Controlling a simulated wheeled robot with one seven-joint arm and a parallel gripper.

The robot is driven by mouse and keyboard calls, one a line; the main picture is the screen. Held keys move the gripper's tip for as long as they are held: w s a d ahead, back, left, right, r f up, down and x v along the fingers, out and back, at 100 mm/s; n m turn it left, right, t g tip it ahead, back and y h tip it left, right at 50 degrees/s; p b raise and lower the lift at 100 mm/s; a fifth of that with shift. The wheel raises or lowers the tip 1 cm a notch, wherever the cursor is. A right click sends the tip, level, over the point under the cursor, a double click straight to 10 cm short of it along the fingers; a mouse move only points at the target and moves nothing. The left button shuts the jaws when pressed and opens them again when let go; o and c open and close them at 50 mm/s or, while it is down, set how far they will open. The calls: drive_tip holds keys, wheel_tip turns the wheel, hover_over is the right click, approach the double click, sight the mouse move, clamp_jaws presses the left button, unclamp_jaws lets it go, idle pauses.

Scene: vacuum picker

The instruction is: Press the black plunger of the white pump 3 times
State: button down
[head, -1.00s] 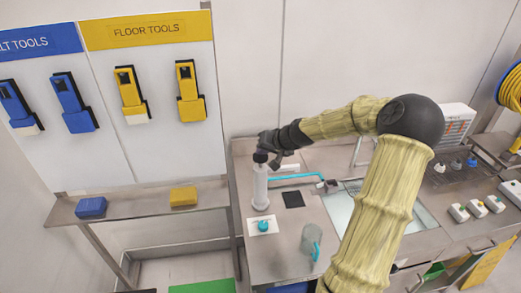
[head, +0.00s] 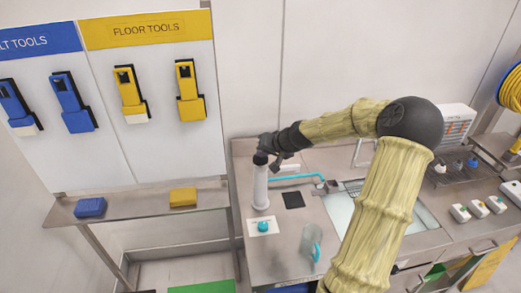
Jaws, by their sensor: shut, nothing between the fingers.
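The white pump (head: 260,190) stands upright on the steel counter at the left of the sink. Its black plunger (head: 260,158) shows at the top. My gripper (head: 268,154) is shut and empty at the plunger's top. The picture is too small to tell whether the fingertips touch the plunger. A light blue hose (head: 298,177) runs right from near the pump toward the sink.
A white card with a teal ball (head: 263,227) lies in front of the pump. A black square (head: 293,200) and a clear jug (head: 311,243) are nearby. The sink (head: 350,213) is to the right. A shelf (head: 140,205) with blue and yellow blocks stands left.

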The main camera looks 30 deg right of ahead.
idle(0.3)
drive_tip(key=shift+r+p, duration=1.75)
drive_tip(key=shift+r, duration=0.75)
wheel_tip(320, 180, up, 5)
drive_tip(key=p, duration=0.3)
idle(1.6)
drive_tip(key=s+a+f+n+g, duration=0.25)
drive_tip(key=s+a+f, duration=0.2)
drive_tip(key=a, duration=0.45)
drive_tip(key=s+a+f+n+g+h+b, duration=0.1)
drive_tip(key=s+a, duration=0.3)
drive_tip(key=s, duration=0.6)
drive_tip(key=s+a+f+n+g+h+b, duration=0.1)
drive_tip(key=s+a, duration=0.4)
drive_tip(key=s, duration=0.6)
drive_tip(key=shift+s+f+g+h+b, duration=0.25)
drive_tip(key=shift+f+g+h+b, duration=0.35)
drive_tip(key=shift+g+b, duration=0.2)
